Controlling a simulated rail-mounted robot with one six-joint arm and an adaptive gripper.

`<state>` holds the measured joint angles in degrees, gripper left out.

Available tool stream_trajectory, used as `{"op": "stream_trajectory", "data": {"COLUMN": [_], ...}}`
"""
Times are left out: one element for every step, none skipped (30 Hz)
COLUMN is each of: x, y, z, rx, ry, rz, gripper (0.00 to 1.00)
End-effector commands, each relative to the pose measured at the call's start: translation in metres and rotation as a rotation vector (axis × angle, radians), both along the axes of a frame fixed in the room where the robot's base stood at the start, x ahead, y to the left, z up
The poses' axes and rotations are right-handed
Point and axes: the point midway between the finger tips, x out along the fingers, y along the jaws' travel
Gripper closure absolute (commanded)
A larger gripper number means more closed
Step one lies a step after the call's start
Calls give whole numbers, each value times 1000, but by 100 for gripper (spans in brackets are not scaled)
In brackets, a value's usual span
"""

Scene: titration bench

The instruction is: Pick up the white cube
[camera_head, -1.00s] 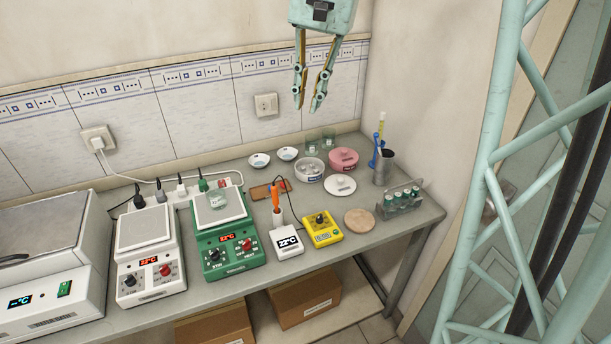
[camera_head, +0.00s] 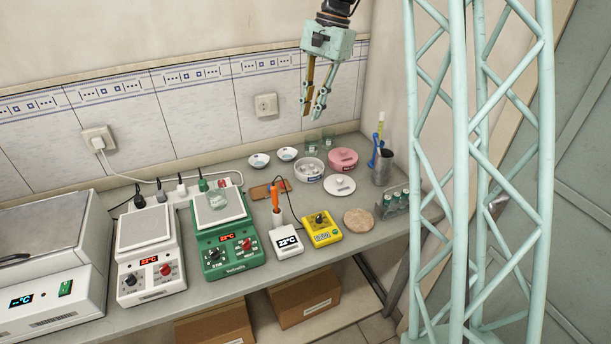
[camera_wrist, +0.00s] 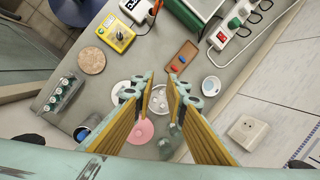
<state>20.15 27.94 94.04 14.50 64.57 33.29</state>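A small white block that looks like the white cube (camera_head: 341,181) rests on a round white plate (camera_head: 339,188) at the right of the bench. Several pale pieces also lie in a white bowl (camera_head: 309,173) beside it, too small to make out clearly. My gripper (camera_head: 311,117) is open and empty, pointing down well above the bench near its back edge. In the wrist view its fingers (camera_wrist: 160,82) stand apart over the bowl (camera_wrist: 160,112). The white plate (camera_wrist: 118,92) there is partly covered by a finger, and its block is hard to see.
A pink dish (camera_head: 343,160), clear beakers (camera_head: 327,143), a dark cup (camera_head: 383,170) and a vial rack (camera_head: 393,204) stand close by. A yellow meter (camera_head: 321,230) and a green stirrer (camera_head: 229,250) are further left. My lattice column covers the bench's right end.

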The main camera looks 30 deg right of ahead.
Motion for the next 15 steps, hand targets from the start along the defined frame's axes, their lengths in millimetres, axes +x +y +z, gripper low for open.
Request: {"op": "stream_trajectory", "data": {"x": [6,9,13,16,19,23,26,29,32,35,38,42,44,47,50], "y": [-6,-8,-12,-15,-18,-22,-25,-29,-33,-36,-39,-42,-45,-49,-53], "z": [-8,-12,-17,-22,-26,-31,-36,-40,-46,-51,-55,-61,-66,-70,-77], "rx": [6,10,15,19,22,27,30,33,38,41,45,50,53,56,61], "ry": [9,13,18,24,29,35,39,42,50,54,58,64,68,73,79], "rz": [-14,-24,-37,-46,-55,-67,-76,-87,-99,-108,-116,-128,-138,-147,-160], "gripper": [87,87,87,87,87,87,87,87,87,87,87,87,87,87,87]}}
